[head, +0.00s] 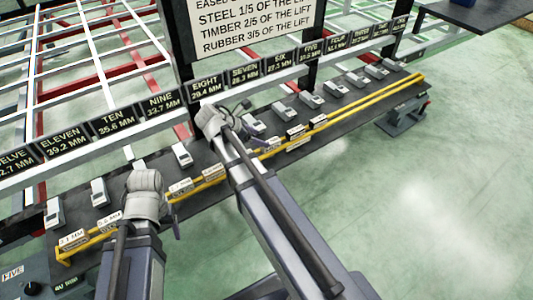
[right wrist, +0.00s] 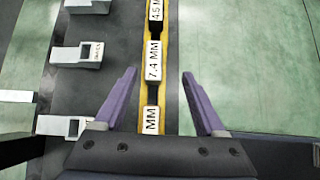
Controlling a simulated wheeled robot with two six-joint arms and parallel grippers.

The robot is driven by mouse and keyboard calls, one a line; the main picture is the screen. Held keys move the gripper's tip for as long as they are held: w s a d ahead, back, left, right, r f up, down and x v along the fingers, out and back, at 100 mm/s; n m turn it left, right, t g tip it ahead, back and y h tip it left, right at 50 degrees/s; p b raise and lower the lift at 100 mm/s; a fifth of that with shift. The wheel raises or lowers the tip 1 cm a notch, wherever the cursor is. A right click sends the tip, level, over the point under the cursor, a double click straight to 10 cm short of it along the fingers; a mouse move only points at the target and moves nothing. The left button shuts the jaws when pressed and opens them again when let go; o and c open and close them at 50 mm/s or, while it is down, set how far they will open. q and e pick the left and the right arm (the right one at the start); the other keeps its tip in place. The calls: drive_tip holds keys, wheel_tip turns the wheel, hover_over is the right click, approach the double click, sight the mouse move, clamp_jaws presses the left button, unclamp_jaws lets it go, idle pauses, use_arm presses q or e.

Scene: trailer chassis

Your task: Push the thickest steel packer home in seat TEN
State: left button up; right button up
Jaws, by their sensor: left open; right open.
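The TEN sign (head: 115,121) reads 35.6 MM and hangs on the white rail at left. Pale grey seat blocks stand in a row on the dark bench below the signs; one (head: 99,192) is left of my left gripper. I cannot tell which block belongs to TEN. Labelled packers lie along the yellow rack; the right wrist view shows one marked 7.4 MM (right wrist: 154,60). Which is the thickest steel one is not readable. My left gripper (head: 146,178) is over the bench, its fingers mostly hidden. My right gripper (right wrist: 160,98) is open and empty, its fingers straddling the rack line.
A notice board (head: 255,28) stands behind the bench, with red and white chassis framing (head: 90,60) at left. The yellow rack (head: 345,108) runs along the bench's front edge. Green floor (head: 430,200) at right is clear. A dark table (head: 480,15) is at top right.

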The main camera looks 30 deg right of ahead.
sight(270, 142)
drive_tip(key=shift+w+d+f+n+b, duration=0.15)
drive_tip(key=shift+w+d+f+b, duration=0.1)
drive_tip(key=shift+d+f+b, duration=0.3)
drive_tip(key=shift+w+d+f+n+b, duration=0.2)
drive_tip(key=shift+d+f+b, duration=0.25)
drive_tip(key=shift+d+f, duration=0.3)
drive_tip(key=shift+d, duration=0.05)
drive_tip(key=b+x, duration=0.4)
drive_tip(key=shift+w+a+f, duration=0.1)
drive_tip(key=shift+w+f, duration=0.1)
drive_tip(key=shift+f, duration=0.4)
drive_tip(key=shift+d+f+b, duration=0.15)
drive_tip(key=shift+d+b, duration=0.1)
drive_tip(key=shift+b, duration=0.05)
use_arm(q)
wheel_tip(270, 142, down, 7)
drive_tip(key=shift+w, duration=0.25)
use_arm(e)
drive_tip(key=shift+c, duration=0.4)
clamp_jaws()
